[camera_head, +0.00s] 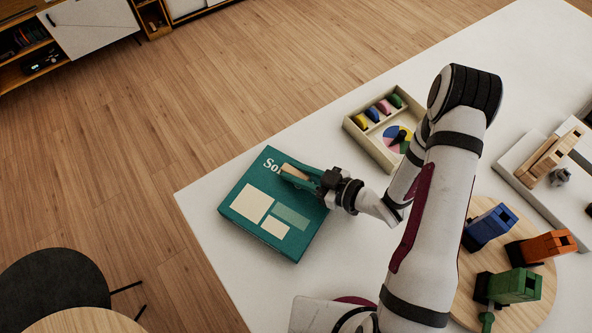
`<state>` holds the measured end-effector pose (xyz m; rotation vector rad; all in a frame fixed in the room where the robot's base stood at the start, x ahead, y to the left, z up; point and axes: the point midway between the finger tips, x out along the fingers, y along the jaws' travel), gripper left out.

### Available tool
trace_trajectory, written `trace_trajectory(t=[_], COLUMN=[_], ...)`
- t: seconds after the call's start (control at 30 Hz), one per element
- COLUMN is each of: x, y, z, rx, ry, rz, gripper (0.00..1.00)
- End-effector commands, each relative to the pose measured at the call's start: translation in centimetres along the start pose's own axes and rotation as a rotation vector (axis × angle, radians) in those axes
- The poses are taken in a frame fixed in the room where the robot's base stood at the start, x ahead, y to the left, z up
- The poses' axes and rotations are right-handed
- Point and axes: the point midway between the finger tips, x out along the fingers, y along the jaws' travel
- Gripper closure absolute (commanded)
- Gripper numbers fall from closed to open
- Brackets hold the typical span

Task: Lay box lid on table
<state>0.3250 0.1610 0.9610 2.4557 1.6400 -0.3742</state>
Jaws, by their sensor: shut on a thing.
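The teal box lid (244,224), with white lettering and cream patches, is at the left corner of the white table (215,262), printed face up and roughly level. My gripper (303,181) reaches in from the right and is shut on the lid near its upper right side. The arm and gripper cover part of the lettering and that edge. I cannot tell whether the lid's underside touches the table. An open cream box tray (369,150) with several coloured pieces and a colour wheel lies farther back, apart from the lid.
A round wooden board (474,271) carries blue (489,226), orange (540,248) and green (514,287) blocky toys at the lower right. A white tray (515,160) with a wooden piece stands at the right. Bare table lies in front of the lid. A dark stool (60,285) stands off the table.

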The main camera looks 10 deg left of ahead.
Motion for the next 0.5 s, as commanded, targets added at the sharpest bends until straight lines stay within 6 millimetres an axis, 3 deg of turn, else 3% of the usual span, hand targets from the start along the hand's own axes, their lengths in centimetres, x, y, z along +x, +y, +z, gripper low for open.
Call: trace_trajectory(t=[0.3, 0.33, 0.5], x=[0.06, 0.06, 0.05], y=[0.02, 0.03, 0.04], z=[0.27, 0.28, 0.25], rx=[0.000, -0.001, -0.001], ry=[0.001, 0.000, 0.001], rz=[0.000, 0.000, 0.000], gripper=[1.00, 0.69, 0.43])
